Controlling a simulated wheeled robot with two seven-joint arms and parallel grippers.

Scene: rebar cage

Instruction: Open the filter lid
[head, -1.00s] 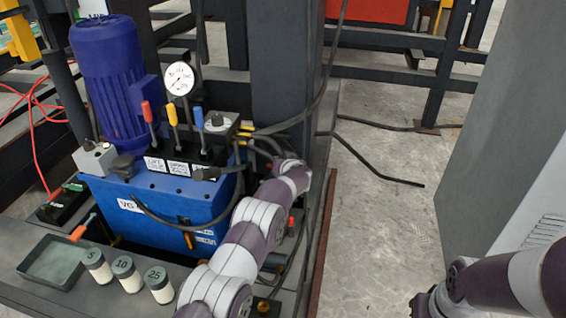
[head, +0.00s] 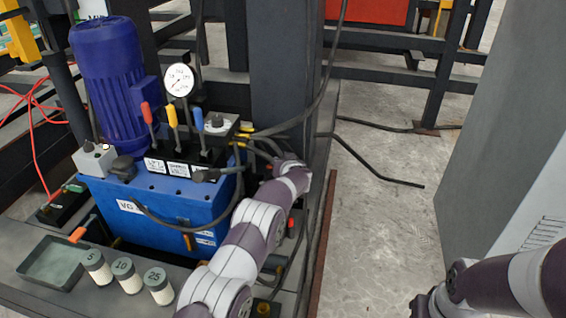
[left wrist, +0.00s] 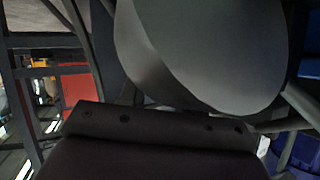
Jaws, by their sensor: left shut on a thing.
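My left arm comes up from the bottom middle of the head view, its wrist to the right of a blue pump tank (head: 160,212). Its fingers are hidden there behind the arm. In the left wrist view, the dark body of my left gripper (left wrist: 160,130) fills the bottom, and a large smooth grey rounded surface (left wrist: 200,50) lies close in front. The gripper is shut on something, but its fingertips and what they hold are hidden. I cannot identify the filter lid for certain in either view. My right arm shows at lower right; its gripper is out of frame.
On the tank stand a blue motor (head: 108,85), a pressure gauge (head: 178,80) and coloured levers (head: 172,117). Black hoses (head: 300,118) run by my left wrist. A tray (head: 52,262) and small jars (head: 127,275) stand at front left. A grey cabinet (head: 490,150) is at right.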

